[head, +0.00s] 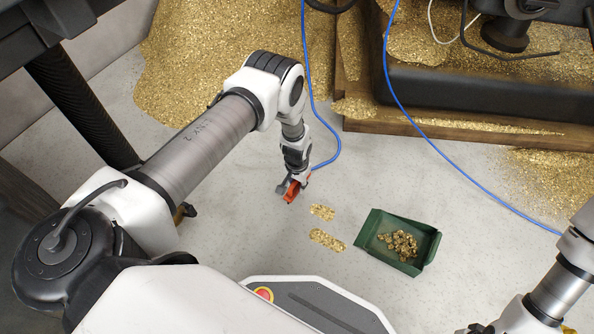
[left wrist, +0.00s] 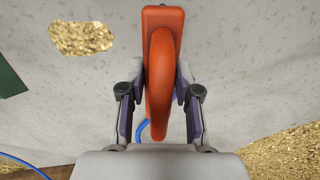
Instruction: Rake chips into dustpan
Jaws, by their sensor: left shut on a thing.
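My left gripper (head: 287,188) is shut on an orange-red tool (head: 292,192), likely the rake's handle. In the left wrist view the orange-red tool (left wrist: 162,75) stands between the two fingers of the gripper (left wrist: 162,100); its working end is not clear. Two small patches of gold chips lie on the grey floor, an upper one (head: 322,212) and a lower one (head: 327,240), to the right of the gripper. One patch (left wrist: 81,38) shows in the left wrist view. The green dustpan (head: 372,226) lies further right and holds a heap of gold chips (head: 400,244).
Large drifts of gold chips (head: 190,70) cover the floor at the back left. A dark machine base (head: 440,95) on a wooden edge (head: 440,130) stands at the back right. Blue hoses (head: 440,150) run across the floor.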

